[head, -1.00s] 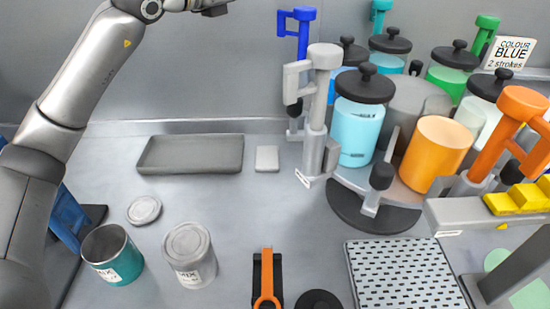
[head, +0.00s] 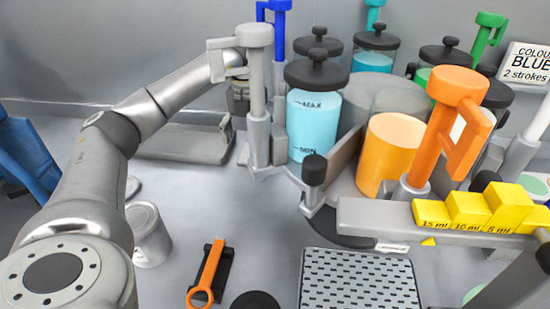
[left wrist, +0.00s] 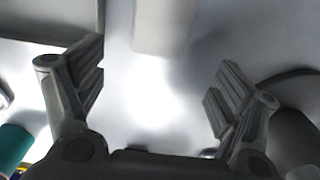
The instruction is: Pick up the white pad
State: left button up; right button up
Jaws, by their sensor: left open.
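The white pad (left wrist: 163,25) lies at the top centre of the left wrist view, a pale block beyond and between my finger lines. In the head view only a sliver of it (head: 243,155) shows, mostly hidden by the grey pump. My left gripper (left wrist: 157,85) is open, with its two ribbed fingers spread wide and nothing between them. In the head view its body is partly hidden behind the grey pump, above the pad area. My right gripper is not in view.
A shallow grey tray (head: 180,145) lies left of the pad. The grey pump (head: 257,100) and the paint carousel with a blue canister (head: 313,125) stand close on the right. A grey tin (head: 148,238) and an orange-handled tool (head: 208,272) are nearer me.

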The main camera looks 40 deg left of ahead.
aim_at(249, 160)
pick_arm(q)
jog(key=f, duration=0.3)
jog(key=shift+s+a+f+p, duration=0.15)
jog(key=shift+s+a+p, duration=0.05)
jog(key=shift+a+p, duration=0.1)
jog(key=shift+w+d+f, duration=0.1)
jog(key=shift+d+f, duration=0.1)
jog(key=shift+f, duration=1.5)
jog(key=c, duration=0.9)
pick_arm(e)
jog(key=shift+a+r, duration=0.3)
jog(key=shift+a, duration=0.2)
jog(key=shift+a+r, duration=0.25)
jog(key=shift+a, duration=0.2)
